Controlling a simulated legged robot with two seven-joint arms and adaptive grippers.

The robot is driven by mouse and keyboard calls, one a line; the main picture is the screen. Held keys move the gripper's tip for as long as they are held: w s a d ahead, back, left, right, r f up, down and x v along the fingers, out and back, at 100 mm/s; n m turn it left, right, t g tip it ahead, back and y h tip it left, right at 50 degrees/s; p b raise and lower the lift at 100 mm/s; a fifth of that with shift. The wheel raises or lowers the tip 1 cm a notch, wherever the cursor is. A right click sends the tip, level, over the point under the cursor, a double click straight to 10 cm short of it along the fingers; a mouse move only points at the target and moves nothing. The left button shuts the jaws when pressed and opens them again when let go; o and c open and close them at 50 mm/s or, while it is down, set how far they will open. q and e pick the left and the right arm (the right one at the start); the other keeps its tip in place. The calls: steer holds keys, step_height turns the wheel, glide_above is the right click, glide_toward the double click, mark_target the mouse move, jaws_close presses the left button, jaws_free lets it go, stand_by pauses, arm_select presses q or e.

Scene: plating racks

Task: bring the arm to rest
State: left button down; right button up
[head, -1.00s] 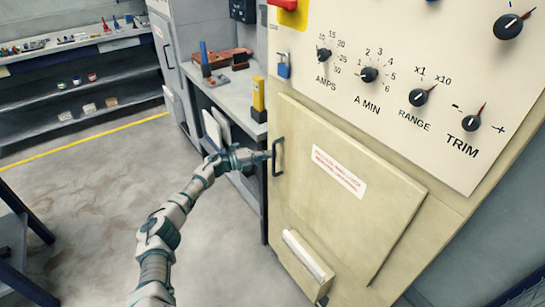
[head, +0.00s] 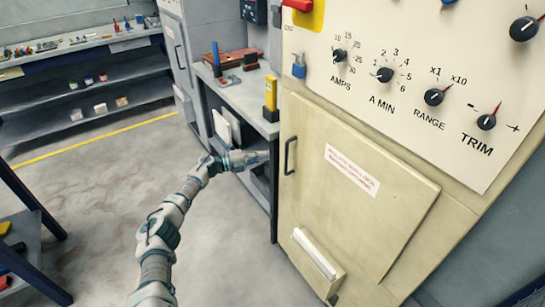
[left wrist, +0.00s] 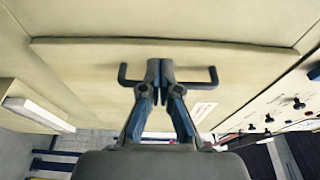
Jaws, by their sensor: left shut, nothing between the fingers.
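My left arm (head: 160,235) reaches forward from the lower left in the head view. My left gripper (head: 266,157) is shut and empty, with its tips a short way left of the black door handle (head: 290,156). In the left wrist view the closed fingertips (left wrist: 160,68) overlap the middle of the handle (left wrist: 200,78), with nothing between them. The cream cabinet door (head: 360,200) looks closed and carries a white label with red text. My right gripper is out of view.
A control panel (head: 400,75) with several knobs is above the door. A grey bench (head: 245,97) with a yellow object (head: 270,95) stands left of the cabinet. Open floor (head: 90,190) lies left of my arm.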

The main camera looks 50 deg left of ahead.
arm_select(q)
steer(key=s+a, duration=0.2)
steer(key=s+a+b, duration=0.1)
steer(key=a, duration=0.1)
steer(key=shift+s+a, duration=0.3)
steer(key=shift+s, duration=0.1)
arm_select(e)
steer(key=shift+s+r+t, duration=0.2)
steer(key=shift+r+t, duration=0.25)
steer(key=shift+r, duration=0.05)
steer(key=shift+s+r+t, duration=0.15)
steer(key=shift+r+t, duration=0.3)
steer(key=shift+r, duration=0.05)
arm_select(q)
steer(key=shift+d, duration=0.1)
